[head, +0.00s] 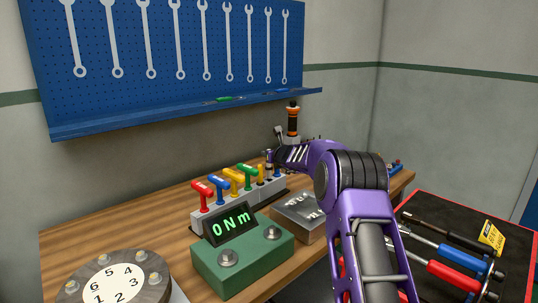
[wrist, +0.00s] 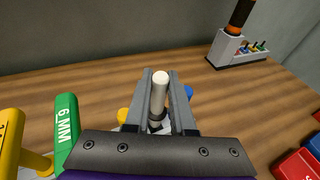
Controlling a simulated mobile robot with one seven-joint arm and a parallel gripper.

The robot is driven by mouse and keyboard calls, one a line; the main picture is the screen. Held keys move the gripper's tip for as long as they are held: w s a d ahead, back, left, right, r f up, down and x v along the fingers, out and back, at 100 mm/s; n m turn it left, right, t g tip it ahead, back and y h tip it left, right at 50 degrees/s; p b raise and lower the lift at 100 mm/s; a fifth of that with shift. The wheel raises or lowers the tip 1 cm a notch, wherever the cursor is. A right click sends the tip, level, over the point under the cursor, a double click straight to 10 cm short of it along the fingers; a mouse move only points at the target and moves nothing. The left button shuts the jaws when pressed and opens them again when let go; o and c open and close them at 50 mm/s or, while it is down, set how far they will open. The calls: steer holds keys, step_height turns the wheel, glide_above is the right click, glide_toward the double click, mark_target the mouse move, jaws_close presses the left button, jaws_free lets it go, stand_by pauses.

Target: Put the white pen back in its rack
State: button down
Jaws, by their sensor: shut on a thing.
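The white pen (wrist: 159,92) stands about upright between the two grey fingers of my gripper (wrist: 158,100) in the wrist view. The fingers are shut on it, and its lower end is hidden. A yellow tip (wrist: 123,115) shows left of the fingers and a blue one (wrist: 188,91) right of them, close beside the pen. In the head view my gripper (head: 269,160) is at the right end of the row of T-handles, over the bench. The rack under the pen is mostly hidden by my gripper, so I cannot tell whether the pen is in a slot.
T-handle keys (head: 233,181) stand left of my gripper. A green torque meter (head: 242,258) and a metal block (head: 300,212) are in front. A grey holder (wrist: 238,52) with an orange-and-black tool stands behind to the right. Bare wood lies between it and my gripper.

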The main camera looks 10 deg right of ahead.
mark_target(269, 166)
steer(key=shift+f+b, duration=0.6)
steer(key=shift+f, duration=1.85)
stand_by(1.0)
steer(key=c, duration=0.7)
jaws_free()
steer(key=shift+s+r, duration=0.2)
steer(key=shift+s, duration=0.25)
steer(key=v, duration=1.6)
steer(key=shift+s+d, duration=0.15)
steer(key=shift+s, duration=0.1)
steer(key=shift+r, duration=0.15)
